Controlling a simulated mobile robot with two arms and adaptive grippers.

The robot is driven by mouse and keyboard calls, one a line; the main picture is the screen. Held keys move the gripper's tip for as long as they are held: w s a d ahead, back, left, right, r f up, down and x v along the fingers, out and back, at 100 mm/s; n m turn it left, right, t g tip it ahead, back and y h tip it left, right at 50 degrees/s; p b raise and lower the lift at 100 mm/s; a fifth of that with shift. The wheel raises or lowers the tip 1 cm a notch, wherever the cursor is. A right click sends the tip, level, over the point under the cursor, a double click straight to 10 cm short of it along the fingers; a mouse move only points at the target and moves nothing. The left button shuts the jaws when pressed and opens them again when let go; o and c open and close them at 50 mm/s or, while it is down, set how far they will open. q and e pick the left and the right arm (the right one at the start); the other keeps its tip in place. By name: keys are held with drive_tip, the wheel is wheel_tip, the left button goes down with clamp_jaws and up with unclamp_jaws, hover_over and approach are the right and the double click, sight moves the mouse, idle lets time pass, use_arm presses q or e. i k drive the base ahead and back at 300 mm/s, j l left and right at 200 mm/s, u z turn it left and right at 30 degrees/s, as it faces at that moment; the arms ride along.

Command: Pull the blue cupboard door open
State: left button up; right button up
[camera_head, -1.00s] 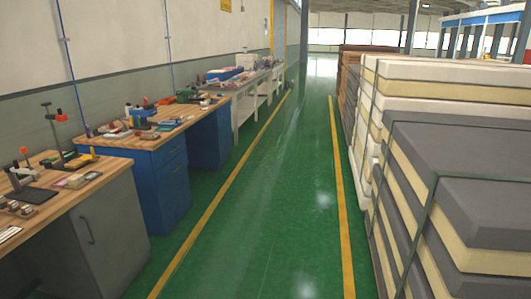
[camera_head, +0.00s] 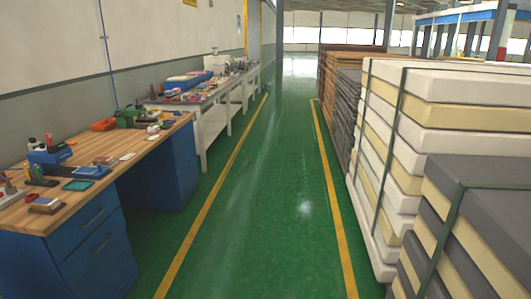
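A blue cabinet (camera_head: 85,250) stands at the left under a wooden worktop (camera_head: 120,160). Its front shows panels with two small handles, and the panels look shut. A second blue cabinet (camera_head: 180,165) supports the far end of the same worktop, with an open knee space between them. I cannot tell whether either has a hinged door. Neither of my grippers shows in the head view.
A green floor lane (camera_head: 255,210) between yellow lines runs clear ahead. Stacked grey mattresses (camera_head: 490,185) and white mattresses (camera_head: 430,110) line the right. A white table (camera_head: 213,122) stands beyond the blue bench. Tools and a blue box (camera_head: 50,154) lie on the worktop.

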sight(181, 142)
drive_tip(key=i+j+u, duration=0.2)
drive_tip(key=i, duration=0.45)
drive_tip(key=i+l+u, duration=0.15)
drive_tip(key=i, duration=0.5)
drive_tip(key=i+u, duration=0.2)
drive_tip(key=i, duration=0.5)
drive_tip(key=i+l+u, duration=0.2)
drive_tip(key=i, duration=0.45)
